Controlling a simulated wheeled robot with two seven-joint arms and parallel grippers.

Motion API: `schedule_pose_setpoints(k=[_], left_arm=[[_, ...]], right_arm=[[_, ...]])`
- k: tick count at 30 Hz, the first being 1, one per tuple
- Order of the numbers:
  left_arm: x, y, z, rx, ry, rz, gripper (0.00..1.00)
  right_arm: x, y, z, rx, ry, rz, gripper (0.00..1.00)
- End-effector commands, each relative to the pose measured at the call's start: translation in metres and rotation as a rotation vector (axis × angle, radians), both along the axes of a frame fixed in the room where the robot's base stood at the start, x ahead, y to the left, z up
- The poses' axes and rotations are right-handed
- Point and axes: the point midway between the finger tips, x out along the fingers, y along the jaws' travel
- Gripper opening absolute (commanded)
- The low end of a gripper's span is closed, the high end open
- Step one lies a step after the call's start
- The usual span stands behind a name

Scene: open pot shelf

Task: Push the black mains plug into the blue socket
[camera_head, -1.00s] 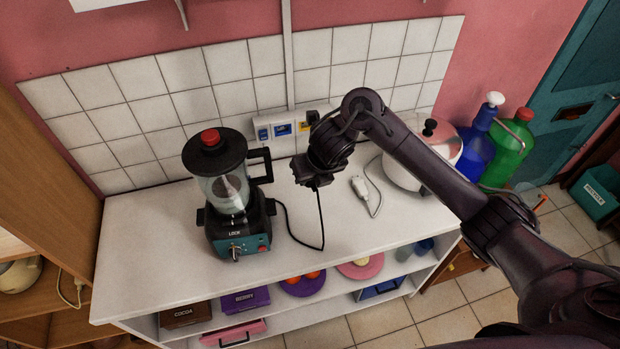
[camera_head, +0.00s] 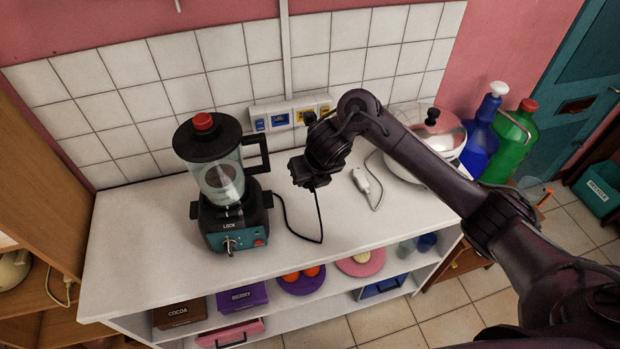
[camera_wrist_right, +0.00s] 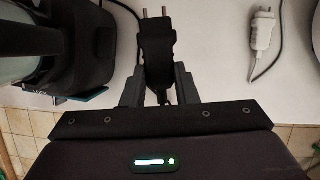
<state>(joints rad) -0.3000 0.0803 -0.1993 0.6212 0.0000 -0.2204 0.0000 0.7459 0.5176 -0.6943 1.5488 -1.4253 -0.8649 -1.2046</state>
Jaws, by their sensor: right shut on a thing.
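The blue socket (camera_head: 281,119) is in the middle of the white strip on the tiled wall, and nothing is plugged into it. My right gripper (camera_head: 302,177) hangs over the counter, below and slightly right of that socket. In the right wrist view it (camera_wrist_right: 157,85) is shut on the black mains plug (camera_wrist_right: 155,50). The plug's two bare pins point away from the fingers, over the white counter, apart from any socket. In the head view the plug is hard to tell from the dark gripper. My left gripper is in neither view.
A blender (camera_head: 222,185) stands left; a black cord (camera_head: 320,222) loops from it up to my gripper. A white plug (camera_head: 361,181) lies right of my gripper, before a pot (camera_head: 438,140). The counter front (camera_head: 180,265) is clear.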

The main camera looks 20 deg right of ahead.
Motion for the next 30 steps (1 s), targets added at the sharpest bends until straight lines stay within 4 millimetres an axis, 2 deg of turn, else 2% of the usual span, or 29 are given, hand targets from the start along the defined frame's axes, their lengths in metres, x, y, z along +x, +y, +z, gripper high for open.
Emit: schedule_pose_setpoints(k=[30], left_arm=[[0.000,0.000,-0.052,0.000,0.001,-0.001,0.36]], right_arm=[[0.083,0.006,-0.002,0.000,-0.001,0.000,0.00]])
